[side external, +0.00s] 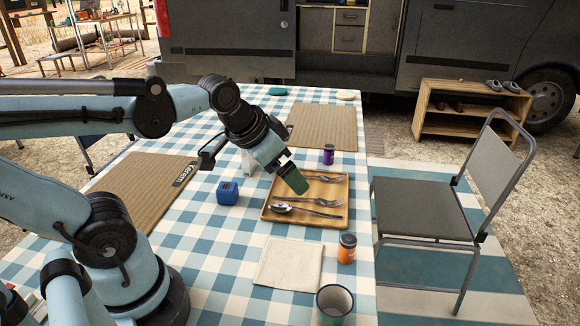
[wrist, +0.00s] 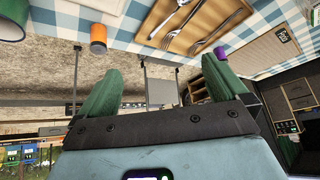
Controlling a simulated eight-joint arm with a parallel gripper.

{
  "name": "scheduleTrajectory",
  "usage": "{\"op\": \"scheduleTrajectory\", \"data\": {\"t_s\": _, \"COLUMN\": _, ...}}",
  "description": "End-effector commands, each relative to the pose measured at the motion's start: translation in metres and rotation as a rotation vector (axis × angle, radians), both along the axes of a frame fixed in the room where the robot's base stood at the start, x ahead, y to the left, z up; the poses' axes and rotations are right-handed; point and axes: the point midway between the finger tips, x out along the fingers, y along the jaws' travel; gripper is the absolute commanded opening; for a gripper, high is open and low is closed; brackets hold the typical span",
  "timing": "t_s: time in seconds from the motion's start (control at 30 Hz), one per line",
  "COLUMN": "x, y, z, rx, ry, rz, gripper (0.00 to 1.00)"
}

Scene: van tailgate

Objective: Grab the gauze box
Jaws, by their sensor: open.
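I cannot make out a box clearly marked as gauze. A small white object (side external: 247,163) stands on the checked tablecloth, partly hidden behind my gripper's wrist; I cannot tell what it is. A small blue cube (side external: 227,192) sits on the cloth left of the wooden tray (side external: 268,213). My gripper (side external: 292,180) has green fingers and hangs over the tray's left part. In the wrist view my gripper (wrist: 158,88) is open, its fingers wide apart with nothing between them.
The tray holds forks and a spoon (side external: 281,208). Around it are an orange jar (side external: 347,250), a purple jar (side external: 328,155), a folded napkin (side external: 290,263) and a mug (side external: 334,306). A chair (side external: 425,205) stands right.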

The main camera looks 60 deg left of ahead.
Motion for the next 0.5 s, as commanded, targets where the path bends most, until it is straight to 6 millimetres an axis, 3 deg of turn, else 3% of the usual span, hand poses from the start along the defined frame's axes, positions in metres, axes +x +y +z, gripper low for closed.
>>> {"op": "scheduleTrajectory", "data": {"t_s": 0.13, "x": -0.011, "y": -0.014, "z": -0.014, "rx": -0.052, "ry": -0.043, "rz": 0.034, "gripper": 0.98}}
{"op": "scheduleTrajectory", "data": {"t_s": 0.4, "x": -0.013, "y": -0.017, "z": -0.017, "rx": -0.069, "ry": -0.054, "rz": 0.048, "gripper": 0.57}}
{"op": "scheduleTrajectory", "data": {"t_s": 0.5, "x": -0.013, "y": -0.016, "z": -0.017, "rx": -0.068, "ry": -0.053, "rz": 0.049, "gripper": 0.57}}
